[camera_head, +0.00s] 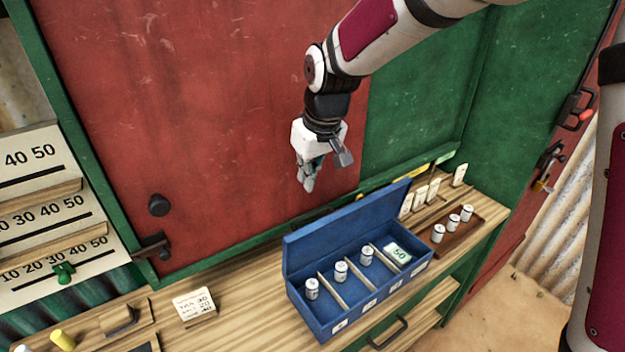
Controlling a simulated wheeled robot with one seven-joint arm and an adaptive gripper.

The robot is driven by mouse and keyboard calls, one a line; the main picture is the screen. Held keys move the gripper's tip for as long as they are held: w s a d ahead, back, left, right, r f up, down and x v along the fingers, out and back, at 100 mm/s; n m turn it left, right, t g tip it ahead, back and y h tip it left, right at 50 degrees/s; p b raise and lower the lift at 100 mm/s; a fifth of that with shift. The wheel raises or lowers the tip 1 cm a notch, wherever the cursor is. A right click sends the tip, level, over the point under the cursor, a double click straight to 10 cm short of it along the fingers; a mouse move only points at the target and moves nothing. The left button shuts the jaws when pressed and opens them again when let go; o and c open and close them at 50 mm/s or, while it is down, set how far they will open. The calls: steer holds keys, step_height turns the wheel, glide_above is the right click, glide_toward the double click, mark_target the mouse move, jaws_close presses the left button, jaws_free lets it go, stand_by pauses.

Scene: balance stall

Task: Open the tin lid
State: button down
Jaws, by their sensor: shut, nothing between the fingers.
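The blue tin (312,320) stands on the wooden counter at the lower middle of the view. Its blue lid (345,228) is raised and stands up along the tin's back edge, leaving the inside visible. Dividers split the tin into compartments. My gripper (308,182) hangs above and behind the lid, pointing down, in front of the red panel. Its fingers are shut and empty, and it looks apart from the lid.
A small brown tray (462,228) with three white cylinders sits right of the tin. Several white tags (433,190) stand behind it. A handwritten card (194,304) lies to the left. The red panel (220,120) rises behind the counter. Counter around the card is mostly clear.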

mark_target(311, 214)
steer(key=p+x, duration=0.1)
steer(key=x, duration=0.7)
steer(key=shift+f, duration=0.2)
steer(key=shift+s+d+r, duration=0.15)
steer(key=shift+s, duration=0.1)
steer(key=shift+s+d+r+p, duration=0.15)
steer(key=shift+s+d+p, duration=0.2)
steer(key=shift+s, duration=0.2)
steer(key=shift+s+d+r+p, duration=0.25)
steer(key=shift+s+d, duration=0.1)
steer(key=shift+s, duration=0.15)
steer(key=shift+w+f, duration=0.15)
steer(key=shift+f, duration=0.05)
